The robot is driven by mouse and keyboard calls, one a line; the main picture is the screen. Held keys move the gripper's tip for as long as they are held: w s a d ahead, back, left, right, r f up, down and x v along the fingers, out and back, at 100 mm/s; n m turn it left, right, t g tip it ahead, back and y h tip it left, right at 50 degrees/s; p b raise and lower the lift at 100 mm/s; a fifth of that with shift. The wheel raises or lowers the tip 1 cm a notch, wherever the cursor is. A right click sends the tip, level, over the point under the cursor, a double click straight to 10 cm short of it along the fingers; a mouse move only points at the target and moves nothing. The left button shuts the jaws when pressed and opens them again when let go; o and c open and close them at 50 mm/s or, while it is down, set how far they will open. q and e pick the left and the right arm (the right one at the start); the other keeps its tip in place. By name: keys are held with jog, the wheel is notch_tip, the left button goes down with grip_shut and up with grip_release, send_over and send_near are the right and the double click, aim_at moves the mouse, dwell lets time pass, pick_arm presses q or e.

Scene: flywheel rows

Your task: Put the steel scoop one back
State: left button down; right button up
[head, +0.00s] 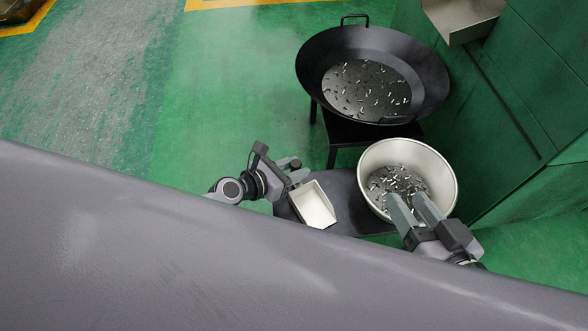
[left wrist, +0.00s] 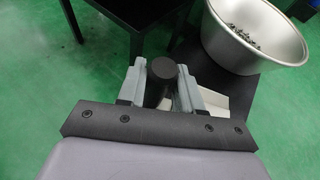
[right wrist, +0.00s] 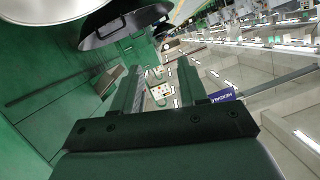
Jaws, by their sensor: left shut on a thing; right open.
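The steel scoop (head: 313,204) has a shiny, open pan. My left gripper (head: 291,174) is shut on its black handle (left wrist: 161,80), with a finger on each side in the left wrist view. The pan is over or on the left part of a dark low stand (head: 346,187); I cannot tell whether it touches. It looks empty. Part of the pan (left wrist: 238,102) shows behind the fingers in the left wrist view. My right gripper (head: 414,208) is open and empty, in front of the steel bowl (head: 449,178) and overlapping its near rim in the head view.
The bowl holds small metal pieces and stands on the dark stand, right of the scoop. A large black pan (head: 318,58) with similar pieces sits on a black stand behind. Green cabinets (head: 520,130) close off the right. Green floor (head: 230,90) is open at left.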

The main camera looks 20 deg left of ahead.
pick_arm(q)
jog(key=shift+f, duration=0.1)
jog(key=c, duration=0.8)
grip_release()
jog(key=shift+o, duration=0.2)
pick_arm(e)
jog(key=shift+d, duration=0.1)
jog(key=shift+r, duration=0.1)
pick_arm(q)
jog(key=shift+s+a+r, duration=0.1)
jog(key=shift+r, duration=0.2)
jog(key=p+v, duration=0.3)
jog(key=v, duration=0.8)
jog(key=shift+s+a, duration=0.2)
jog(key=shift+s, duration=0.1)
pick_arm(e)
jog(key=shift+a+r+m+g, duration=0.1)
jog(key=shift+a+m+g, duration=0.2)
jog(key=shift+a+g, duration=0.2)
